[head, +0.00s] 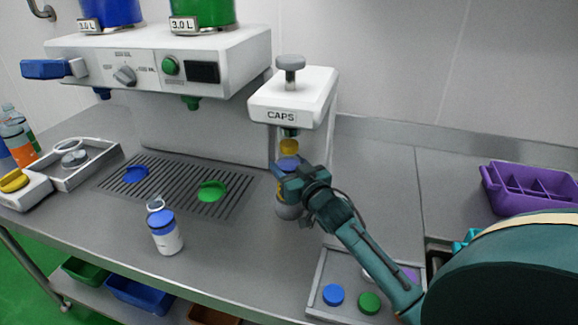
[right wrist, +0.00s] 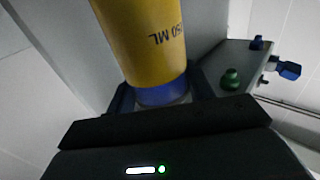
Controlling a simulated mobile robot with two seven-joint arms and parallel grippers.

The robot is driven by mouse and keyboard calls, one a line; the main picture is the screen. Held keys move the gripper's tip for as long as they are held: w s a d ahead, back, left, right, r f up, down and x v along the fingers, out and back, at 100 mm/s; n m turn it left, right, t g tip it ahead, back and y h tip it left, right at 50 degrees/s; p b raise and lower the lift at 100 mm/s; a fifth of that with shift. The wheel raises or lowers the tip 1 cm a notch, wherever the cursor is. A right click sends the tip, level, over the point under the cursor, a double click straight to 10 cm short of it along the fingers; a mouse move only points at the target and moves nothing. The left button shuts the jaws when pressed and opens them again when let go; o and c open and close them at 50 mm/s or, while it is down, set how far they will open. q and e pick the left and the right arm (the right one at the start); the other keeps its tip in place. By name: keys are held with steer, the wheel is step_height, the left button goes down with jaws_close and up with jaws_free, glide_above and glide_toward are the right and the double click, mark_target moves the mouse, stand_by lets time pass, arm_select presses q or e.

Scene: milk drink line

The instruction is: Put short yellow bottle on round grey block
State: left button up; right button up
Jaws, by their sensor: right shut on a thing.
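The round grey block (head: 288,212) shows just below the bottle, at the foot of the press. I cannot tell whether they touch. My left gripper is not in view.
The CAPS press (head: 293,95) stands close around my gripper. A white bottle with a blue collar (head: 166,235) stands on the bench to the left. The drip grate (head: 175,187) holds blue and green discs. A tray of coloured caps (head: 318,296) lies below my arm; a purple crate (head: 525,190) is right.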

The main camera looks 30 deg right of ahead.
steer(key=shift+f, duration=0.15)
steer(key=o, duration=1.1)
steer(key=shift+o, duration=0.2)
steer(key=shift+s+r, duration=0.15)
steer(key=shift+r, duration=0.05)
steer(key=s+a+b, duration=0.1)
steer(key=s, duration=1)
steer(key=shift+s, duration=0.4)
